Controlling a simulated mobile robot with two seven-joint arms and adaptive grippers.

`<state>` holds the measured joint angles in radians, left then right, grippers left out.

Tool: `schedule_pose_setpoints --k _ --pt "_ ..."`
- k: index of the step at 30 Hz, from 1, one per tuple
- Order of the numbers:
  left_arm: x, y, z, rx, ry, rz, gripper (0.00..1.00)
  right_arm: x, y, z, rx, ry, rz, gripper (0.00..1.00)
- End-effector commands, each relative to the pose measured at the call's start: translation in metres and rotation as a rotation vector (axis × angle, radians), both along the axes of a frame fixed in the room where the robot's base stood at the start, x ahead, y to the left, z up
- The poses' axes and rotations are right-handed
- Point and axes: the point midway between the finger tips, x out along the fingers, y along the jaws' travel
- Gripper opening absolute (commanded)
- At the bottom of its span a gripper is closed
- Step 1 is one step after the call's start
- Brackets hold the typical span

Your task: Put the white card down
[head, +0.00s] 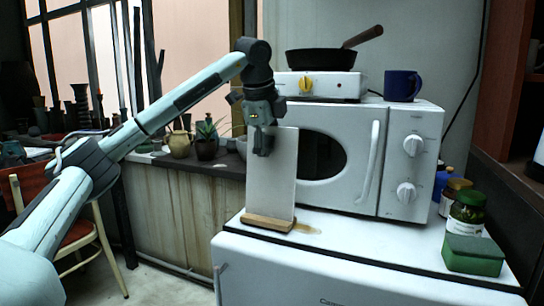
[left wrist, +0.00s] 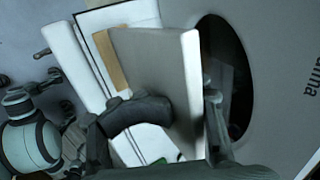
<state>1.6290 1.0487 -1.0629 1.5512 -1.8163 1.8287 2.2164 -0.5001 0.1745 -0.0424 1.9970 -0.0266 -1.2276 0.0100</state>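The white card (head: 270,178) stands upright in front of the microwave, its lower edge at a wooden strip (head: 268,222) on top of the white cabinet (head: 345,247). My left gripper (head: 263,143) is at the card's upper edge, coming from above. In the left wrist view, the card (left wrist: 155,60) lies between the two fingers of the left gripper (left wrist: 190,108), which look closed on it. The wooden strip (left wrist: 108,62) runs along its far end there. Whether the strip quite touches the cabinet top is hard to tell. My right gripper is not in view.
The microwave (head: 398,160) stands close behind the card. A hot plate (head: 322,86) with a black pan (head: 318,59) and a blue mug (head: 402,86) are on it. A green box (head: 473,255) and jars (head: 467,207) stand at right.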

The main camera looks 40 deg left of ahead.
Motion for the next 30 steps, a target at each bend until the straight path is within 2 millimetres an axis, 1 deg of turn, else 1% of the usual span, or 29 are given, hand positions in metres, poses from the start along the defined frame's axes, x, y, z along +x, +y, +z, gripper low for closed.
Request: schedule_pose_setpoints --k 7,9,11,14,20,21,25,27,30 --pt "0.000 0.000 0.001 0.000 0.000 0.000 0.41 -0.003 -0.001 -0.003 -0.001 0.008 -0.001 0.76" --pt "0.000 0.000 0.005 0.000 -0.001 0.000 0.41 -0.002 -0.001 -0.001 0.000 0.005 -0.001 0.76" --pt "-0.002 -0.001 0.010 0.000 -0.002 0.000 0.41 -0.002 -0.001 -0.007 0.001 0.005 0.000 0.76" --pt "-0.008 -0.003 0.027 -0.001 -0.004 -0.001 0.41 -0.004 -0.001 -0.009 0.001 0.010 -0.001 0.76" --pt "-0.025 -0.006 0.070 0.000 -0.005 -0.002 0.41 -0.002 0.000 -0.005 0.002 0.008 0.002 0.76" --pt "-0.028 -0.007 0.078 0.000 -0.005 0.000 0.41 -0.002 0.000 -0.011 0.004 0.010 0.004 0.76" --pt "-0.037 -0.008 0.101 0.001 -0.004 0.000 0.41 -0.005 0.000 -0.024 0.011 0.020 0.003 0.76" --pt "-0.040 -0.009 0.108 0.001 -0.003 0.000 0.41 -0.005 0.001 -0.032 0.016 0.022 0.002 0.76" --pt "-0.043 -0.010 0.113 0.001 -0.002 0.000 0.41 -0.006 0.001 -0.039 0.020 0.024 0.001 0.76"
